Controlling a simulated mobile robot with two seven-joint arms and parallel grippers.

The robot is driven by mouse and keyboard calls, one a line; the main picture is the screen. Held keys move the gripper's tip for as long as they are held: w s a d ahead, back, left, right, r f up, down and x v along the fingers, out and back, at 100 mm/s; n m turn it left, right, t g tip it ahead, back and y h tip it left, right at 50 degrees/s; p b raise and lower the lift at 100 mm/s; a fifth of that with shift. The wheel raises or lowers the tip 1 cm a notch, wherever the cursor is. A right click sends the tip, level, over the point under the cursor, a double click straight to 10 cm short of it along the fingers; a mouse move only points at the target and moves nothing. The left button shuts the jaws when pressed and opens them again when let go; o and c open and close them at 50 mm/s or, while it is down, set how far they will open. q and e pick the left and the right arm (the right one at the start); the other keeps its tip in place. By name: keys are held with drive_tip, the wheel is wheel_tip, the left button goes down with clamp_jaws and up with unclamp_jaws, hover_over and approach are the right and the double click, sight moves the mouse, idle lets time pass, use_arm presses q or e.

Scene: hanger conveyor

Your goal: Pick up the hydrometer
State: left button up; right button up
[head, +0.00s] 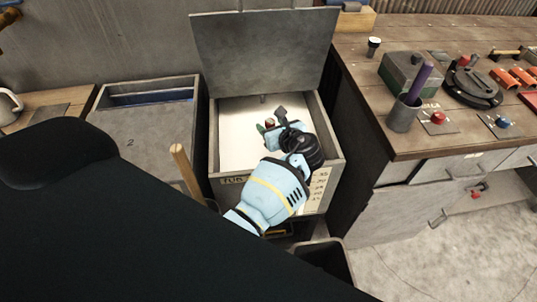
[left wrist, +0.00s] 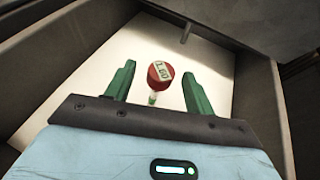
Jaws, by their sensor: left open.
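The hydrometer (left wrist: 160,72) shows in the left wrist view as a red round head with a pale label reading about 1.00 and a short pale stem below it. It is inside an open grey bin with a white floor. In the head view only a small red part of it (head: 270,122) shows by the fingers. My left gripper (left wrist: 157,80) is open, with one green finger on each side of the hydrometer and visible gaps between. In the head view my left gripper (head: 271,119) reaches down into the bin. My right gripper is not in view.
The open bin (head: 214,150) has side walls and a raised lid (head: 265,50) behind. A closed box marked 2 (head: 150,140) stands to its left. A wooden handle (head: 184,165) rises at the bin's front left. A workbench (head: 345,70) with a cup (head: 403,117) is at right.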

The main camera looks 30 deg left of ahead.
use_arm(q)
drive_tip(key=shift+d+r, duration=0.1)
drive_tip(key=shift+d, duration=0.05)
drive_tip(key=c, duration=0.3)
clamp_jaws()
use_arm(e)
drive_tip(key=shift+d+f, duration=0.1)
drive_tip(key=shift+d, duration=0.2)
